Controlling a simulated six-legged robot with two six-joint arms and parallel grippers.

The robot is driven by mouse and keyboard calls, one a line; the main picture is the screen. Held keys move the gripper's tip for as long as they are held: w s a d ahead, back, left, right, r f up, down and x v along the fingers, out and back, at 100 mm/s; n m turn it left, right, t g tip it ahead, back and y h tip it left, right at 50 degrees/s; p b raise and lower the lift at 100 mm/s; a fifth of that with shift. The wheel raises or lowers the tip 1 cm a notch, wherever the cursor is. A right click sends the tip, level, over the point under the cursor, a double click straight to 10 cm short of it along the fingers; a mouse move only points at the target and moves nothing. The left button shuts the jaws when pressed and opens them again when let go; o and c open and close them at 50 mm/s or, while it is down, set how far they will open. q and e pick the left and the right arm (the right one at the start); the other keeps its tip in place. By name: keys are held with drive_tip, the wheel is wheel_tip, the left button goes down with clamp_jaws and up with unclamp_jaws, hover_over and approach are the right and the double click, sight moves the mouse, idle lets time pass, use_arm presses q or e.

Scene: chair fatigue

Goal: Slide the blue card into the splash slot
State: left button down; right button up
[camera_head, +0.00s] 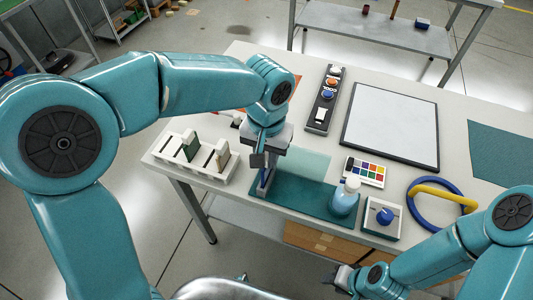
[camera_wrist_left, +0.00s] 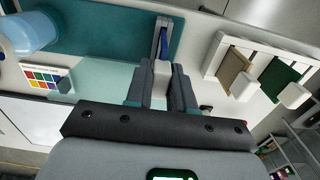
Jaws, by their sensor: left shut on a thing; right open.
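My left gripper (camera_head: 264,160) is shut over the teal mat (camera_head: 320,202). In the left wrist view its fingers (camera_wrist_left: 160,90) close on the white grip end of the blue card (camera_wrist_left: 163,44). The blue part shows between the walls of a narrow grey upright holder (camera_head: 264,182), which looks like the splash slot. How deep the card sits cannot be told, and the gripper partly hides it. A pale translucent panel (camera_head: 308,163) is beside the holder. My right gripper (camera_head: 343,279) is open, off the table's front edge.
A white rack (camera_head: 207,172) holds a green card (camera_head: 189,146) and a tan card (camera_head: 222,155) at left. A bottle (camera_head: 345,198), blue-knob box (camera_head: 381,217), colour chart (camera_head: 365,171), button panel (camera_head: 323,100), white board (camera_head: 392,125) and blue ring (camera_head: 418,213) occupy the right.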

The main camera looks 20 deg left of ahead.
use_arm(q)
drive_tip(key=shift+f+b, duration=0.3)
drive_tip(key=shift+f, duration=0.2)
drive_tip(key=c, duration=0.9)
unclamp_jaws()
drive_tip(key=shift+r, duration=0.1)
wheel_tip(320, 180, up, 16)
drive_tip(key=shift+r+p, duration=0.15)
drive_tip(key=shift+p, duration=0.75)
drive_tip(key=shift+s, duration=0.1)
